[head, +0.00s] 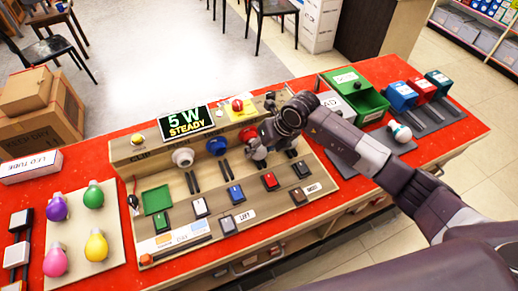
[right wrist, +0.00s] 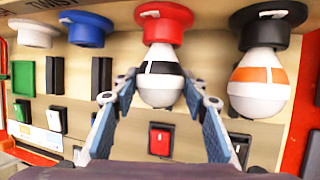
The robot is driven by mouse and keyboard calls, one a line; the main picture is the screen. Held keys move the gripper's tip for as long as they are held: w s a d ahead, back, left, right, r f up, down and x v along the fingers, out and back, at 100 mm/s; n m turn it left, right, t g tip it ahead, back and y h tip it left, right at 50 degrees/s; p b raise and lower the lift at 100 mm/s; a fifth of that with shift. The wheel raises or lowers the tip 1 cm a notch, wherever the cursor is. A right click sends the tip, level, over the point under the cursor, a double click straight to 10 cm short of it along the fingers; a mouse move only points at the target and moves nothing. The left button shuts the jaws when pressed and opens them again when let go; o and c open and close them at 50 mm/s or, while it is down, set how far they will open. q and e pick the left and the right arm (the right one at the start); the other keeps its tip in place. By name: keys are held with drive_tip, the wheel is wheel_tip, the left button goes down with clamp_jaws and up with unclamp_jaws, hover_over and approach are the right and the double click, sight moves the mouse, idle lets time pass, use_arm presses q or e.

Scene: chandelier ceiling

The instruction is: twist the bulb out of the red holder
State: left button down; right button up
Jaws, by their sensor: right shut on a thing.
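The red holder (right wrist: 165,20) is on the sloped wooden board and also shows in the head view (head: 248,133). A white bulb with a black band (right wrist: 162,72) sits in it, its neck up against the holder. My right gripper (right wrist: 158,88) is shut on this bulb, one finger on each side. In the head view my right gripper (head: 258,149) reaches the board from the right and covers most of the bulb. My left gripper is not in view.
An orange-banded bulb (right wrist: 258,82) sits in the black holder (right wrist: 268,22) close on the right. The blue holder (right wrist: 87,28) and white holder (right wrist: 36,33) are empty. Rocker switches line the board below. A display (head: 187,122) reads "5 W STEADY". Coloured bulbs lie at left.

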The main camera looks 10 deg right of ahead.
drive_tip(key=shift+a+r+h, duration=0.1)
drive_tip(key=shift+h, duration=0.4)
drive_tip(key=shift+a+n+h+p, duration=0.1)
drive_tip(key=shift+n+h+p, duration=0.25)
drive_tip(key=shift+h, duration=0.15)
drive_tip(key=shift+s, duration=0.15)
drive_tip(key=shift+s+d+p, duration=0.25)
drive_tip(key=shift+s+p, duration=0.05)
drive_tip(key=shift+s, duration=0.55)
drive_tip(key=shift+s+d+p, duration=0.2)
drive_tip(key=shift+s+p, duration=0.05)
drive_tip(key=shift+s, duration=0.55)
wheel_tip(320, 180, up, 8)
drive_tip(key=p, duration=0.4)
drive_tip(key=shift+p, duration=0.35)
